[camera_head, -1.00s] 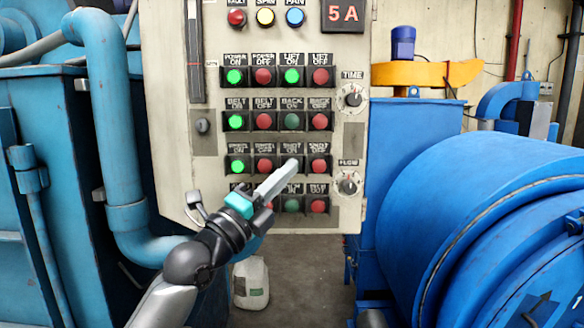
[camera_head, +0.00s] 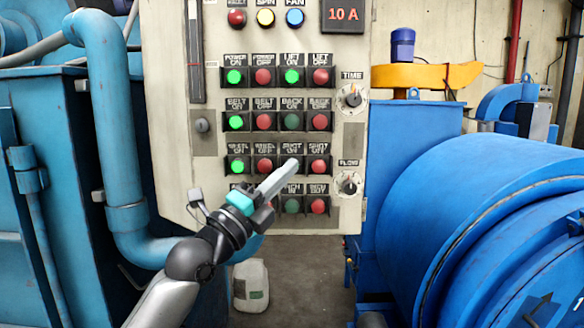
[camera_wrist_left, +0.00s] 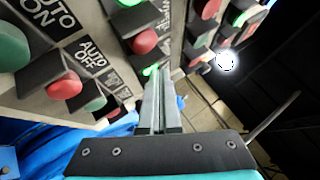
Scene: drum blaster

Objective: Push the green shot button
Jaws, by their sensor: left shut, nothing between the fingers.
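The control panel (camera_head: 215,215) stands in front of me with rows of red and green buttons. My left gripper (camera_head: 290,164) is shut and empty, its tip over the green shot button under the SHOT ON label (camera_head: 291,148). The tip hides that button in the head view. In the left wrist view, the closed fingers (camera_wrist_left: 153,85) reach the panel face, and a bright green glow (camera_wrist_left: 152,70) shows right at their tip. The tip appears to touch the button. The red SHOT OFF button (camera_head: 318,166) is just to the right. My right gripper is out of view.
The panel's display (camera_head: 343,14) reads 10 A. A blue pipe (camera_head: 110,110) stands at left, a big blue drum (camera_head: 480,230) at right. A white jug (camera_head: 251,285) is on the floor.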

